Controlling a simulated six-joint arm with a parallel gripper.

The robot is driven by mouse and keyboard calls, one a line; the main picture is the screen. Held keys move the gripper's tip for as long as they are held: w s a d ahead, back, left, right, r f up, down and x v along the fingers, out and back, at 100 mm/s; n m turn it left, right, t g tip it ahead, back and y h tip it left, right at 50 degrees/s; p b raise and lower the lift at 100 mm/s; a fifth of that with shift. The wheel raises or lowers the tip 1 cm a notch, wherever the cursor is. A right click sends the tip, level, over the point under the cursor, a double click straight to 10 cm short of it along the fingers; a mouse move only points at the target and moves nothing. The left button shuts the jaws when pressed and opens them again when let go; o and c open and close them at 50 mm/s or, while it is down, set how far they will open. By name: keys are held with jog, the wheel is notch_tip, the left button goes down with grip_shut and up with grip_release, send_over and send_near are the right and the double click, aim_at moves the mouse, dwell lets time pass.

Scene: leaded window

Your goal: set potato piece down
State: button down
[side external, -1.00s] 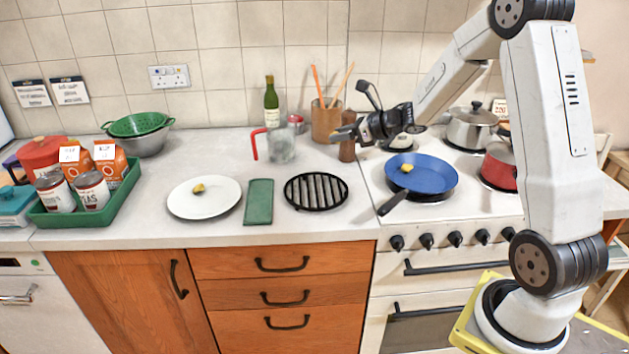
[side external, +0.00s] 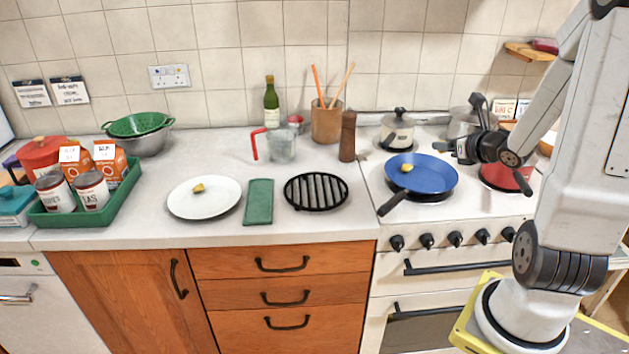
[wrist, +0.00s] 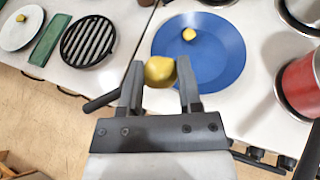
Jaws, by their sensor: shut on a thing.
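A yellow potato piece (wrist: 160,71) is held between the two fingers of my gripper (wrist: 158,82) in the wrist view. My gripper (side external: 447,149) is shut on it, above the stove near the right far side of the blue pan (side external: 437,177). The held piece cannot be made out in the side view. A second potato piece (side external: 407,168) lies in the pan and also shows in the wrist view (wrist: 189,34). A third piece (side external: 198,188) lies on the white plate (side external: 222,206).
A red pot (side external: 497,178) stands right of the pan, under my wrist. The pan's black handle (side external: 393,203) points to the front left. A black trivet (side external: 316,192) and a green cloth (side external: 258,202) lie between plate and stove. A pepper mill (side external: 347,137) stands behind.

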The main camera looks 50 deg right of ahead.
jog(key=w+d+f, duration=0.8)
jog(key=w+f, duration=0.1)
jog(key=w, duration=0.1)
jog(key=shift+w+d+f, duration=0.15)
jog(key=shift+w+f, duration=0.05)
jog(key=shift+w, duration=0.1)
dwell(0.4)
jog(key=shift+w+d+f, duration=0.2)
jog(key=shift+f, duration=1.65)
jog(key=shift+f, duration=0.55)
